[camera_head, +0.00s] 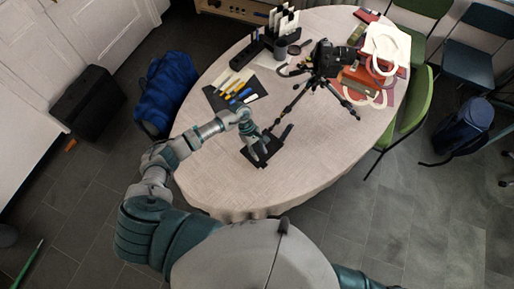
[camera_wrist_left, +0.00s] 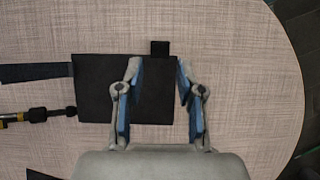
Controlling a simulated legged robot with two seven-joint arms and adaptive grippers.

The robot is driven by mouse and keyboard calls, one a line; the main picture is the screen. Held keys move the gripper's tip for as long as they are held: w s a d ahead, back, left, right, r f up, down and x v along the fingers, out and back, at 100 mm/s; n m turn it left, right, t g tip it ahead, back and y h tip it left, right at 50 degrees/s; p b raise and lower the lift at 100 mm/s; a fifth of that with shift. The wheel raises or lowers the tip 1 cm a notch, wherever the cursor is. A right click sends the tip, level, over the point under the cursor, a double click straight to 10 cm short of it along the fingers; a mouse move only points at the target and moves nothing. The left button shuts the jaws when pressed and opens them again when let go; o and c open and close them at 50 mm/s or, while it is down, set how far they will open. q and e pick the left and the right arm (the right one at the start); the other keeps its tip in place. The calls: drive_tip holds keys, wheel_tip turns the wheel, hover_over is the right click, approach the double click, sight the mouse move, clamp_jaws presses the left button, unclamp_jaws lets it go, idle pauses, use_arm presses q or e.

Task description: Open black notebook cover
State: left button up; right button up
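The black notebook (camera_head: 271,146) lies flat on the table near its front left edge. In the left wrist view it is a plain black rectangle (camera_wrist_left: 96,95), and I see no raised cover. My left gripper (camera_head: 261,150) is over the notebook, pointing down. In the wrist view the gripper (camera_wrist_left: 157,68) has its two fingers apart, with nothing held between them. The fingers hide part of the notebook's right side; whether they touch it I cannot tell. My right gripper is out of view.
A small black square (camera_wrist_left: 160,48) sits at one notebook edge. A dark strip (camera_wrist_left: 35,73) and a tripod leg (camera_wrist_left: 38,116) lie beside it. The tripod with camera (camera_head: 322,62), pens on a black mat (camera_head: 236,90) and bags (camera_head: 386,48) stand farther back. The table's front (camera_head: 250,195) is clear.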

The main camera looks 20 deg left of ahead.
sight(265, 166)
use_arm(q)
drive_tip(key=b+x, duration=0.4)
drive_tip(key=x, duration=0.2)
drive_tip(key=shift+f, duration=0.35)
drive_tip(key=shift+d, duration=0.15)
drive_tip(key=c, duration=0.4)
